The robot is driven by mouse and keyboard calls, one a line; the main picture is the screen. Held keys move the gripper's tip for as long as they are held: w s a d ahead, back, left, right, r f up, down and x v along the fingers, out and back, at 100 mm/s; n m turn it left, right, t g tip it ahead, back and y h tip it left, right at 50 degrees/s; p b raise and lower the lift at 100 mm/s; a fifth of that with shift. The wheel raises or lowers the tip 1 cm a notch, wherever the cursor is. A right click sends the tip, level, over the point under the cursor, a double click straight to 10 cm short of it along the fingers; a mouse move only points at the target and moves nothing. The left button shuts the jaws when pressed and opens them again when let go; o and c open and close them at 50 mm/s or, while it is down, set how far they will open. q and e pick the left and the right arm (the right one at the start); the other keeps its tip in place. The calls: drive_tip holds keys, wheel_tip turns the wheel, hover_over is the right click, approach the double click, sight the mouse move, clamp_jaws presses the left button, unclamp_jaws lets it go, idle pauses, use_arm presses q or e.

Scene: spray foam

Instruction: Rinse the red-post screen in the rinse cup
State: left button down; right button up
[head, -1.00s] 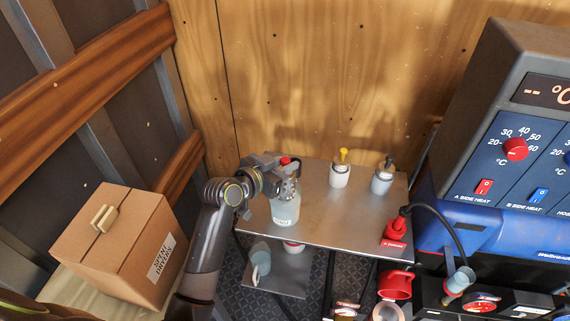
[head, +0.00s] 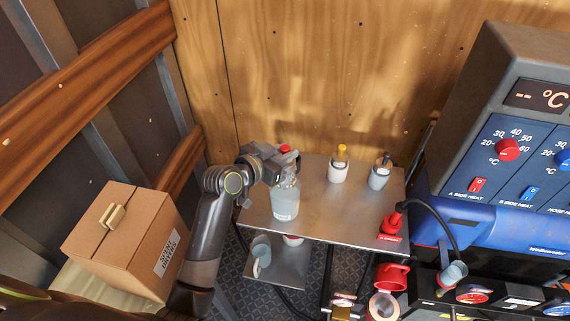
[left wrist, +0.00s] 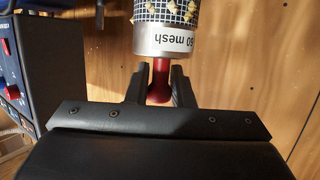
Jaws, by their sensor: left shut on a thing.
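My left gripper (head: 287,161) is shut on the red post (left wrist: 158,82) of a screen. In the left wrist view the screen (left wrist: 178,38) is a metal cylinder with a "60 mesh" label and dark mesh with yellowish bits on it. In the head view the screen (head: 289,180) is small and partly hidden by the gripper. It points down at the mouth of the clear rinse cup (head: 285,204), which stands on the left of the metal table. I cannot tell how far its lower end is inside the cup. My right gripper is out of view.
A white cup with a yellow-topped item (head: 338,172) and a grey cup (head: 379,178) stand at the table's back right. A red item (head: 392,223) sits at the front right. A cardboard box (head: 125,240) is at left. The middle of the table (head: 335,215) is clear.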

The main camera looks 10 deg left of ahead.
sight(278, 187)
use_arm(q)
drive_tip(key=shift+f, duration=0.15)
wheel_tip(278, 187, down, 9)
drive_tip(key=b, duration=0.8)
drive_tip(key=shift+f, duration=0.15)
drive_tip(key=shift+f+b, duration=1.25)
drive_tip(key=shift+f, duration=0.3)
drive_tip(key=shift+r, duration=0.1)
drive_tip(key=shift+r+p, duration=1.45)
drive_tip(key=shift+r, duration=0.05)
